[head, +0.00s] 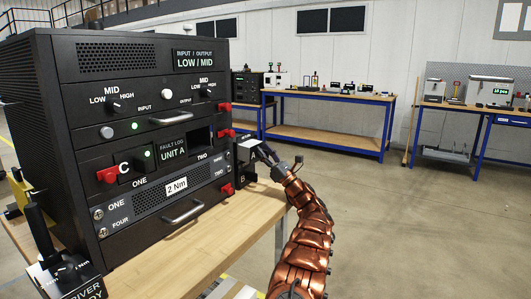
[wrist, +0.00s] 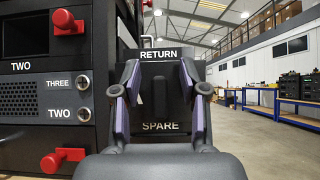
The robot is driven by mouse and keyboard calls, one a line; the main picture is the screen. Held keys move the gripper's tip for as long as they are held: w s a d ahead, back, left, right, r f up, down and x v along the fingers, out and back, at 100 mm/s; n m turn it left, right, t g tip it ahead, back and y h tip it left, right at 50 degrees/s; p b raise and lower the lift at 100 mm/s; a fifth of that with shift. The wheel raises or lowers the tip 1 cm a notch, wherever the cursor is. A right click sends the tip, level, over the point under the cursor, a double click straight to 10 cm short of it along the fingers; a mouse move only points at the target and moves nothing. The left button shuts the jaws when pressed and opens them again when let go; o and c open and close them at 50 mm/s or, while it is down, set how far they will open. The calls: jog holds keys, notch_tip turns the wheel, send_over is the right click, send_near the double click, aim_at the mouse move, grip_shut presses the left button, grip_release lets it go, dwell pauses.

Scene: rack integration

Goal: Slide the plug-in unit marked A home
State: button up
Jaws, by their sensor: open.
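The black rack (head: 125,210) stands on a wooden bench at left in the head view. A plug-in unit marked C (head: 124,168) with a red handle sits in the same row. A dark open bay (head: 200,138) is right of the screen; its dark opening also shows in the wrist view (wrist: 26,38). My gripper (wrist: 158,78) is open and empty, facing a dark holder (wrist: 158,56) marked RETURN and SPARE, beside the rack's right side.
Red handles (head: 225,107) stick out along the rack's right edge, close to my gripper in the wrist view (wrist: 62,160). A driver stand (head: 68,272) is at the front left. Blue-framed benches (head: 325,95) stand far back. The floor at right is clear.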

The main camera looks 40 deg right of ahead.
jog(key=shift+w+a+f, duration=0.2)
jog(key=shift+w+a, duration=0.15)
jog(key=shift+a, duration=0.05)
jog(key=v, duration=0.7)
jog(key=d+v, duration=0.1)
jog(key=v, duration=0.3)
jog(key=shift+s+r, duration=0.15)
jog(key=shift+s, duration=0.15)
jog(key=shift+s+f, duration=0.3)
jog(key=shift+s, duration=0.15)
